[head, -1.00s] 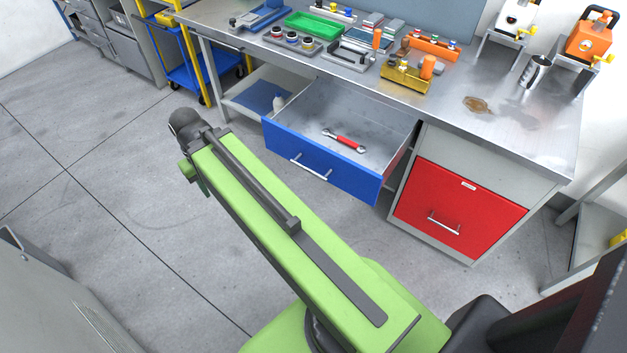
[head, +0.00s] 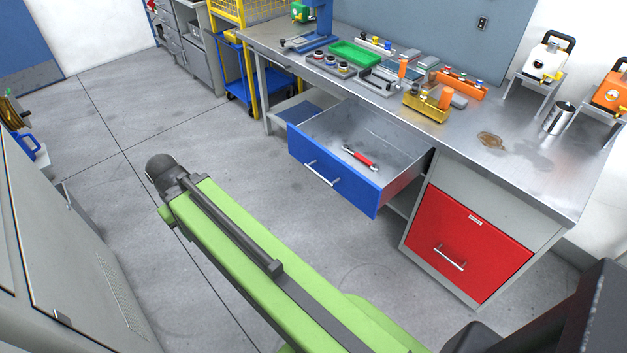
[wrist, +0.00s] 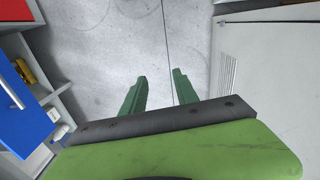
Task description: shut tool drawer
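The tool drawer with a blue front (head: 333,176) is pulled out from under the metal workbench in the head view. A wrench with a red handle (head: 360,159) lies inside it. The drawer's silver handle (head: 321,174) is on its front. In the wrist view, the blue front (wrist: 22,118) shows at the left edge. My gripper (wrist: 159,84) is open, with two green fingers apart and bare floor between them. It is away from the drawer and touches nothing. In the head view the fingers are hidden; my green arm stretches out in front of the drawer.
A red drawer (head: 468,242) under the workbench's right end is shut. A grey cabinet (head: 70,255) stands at the left. The floor (head: 110,150) between is clear.

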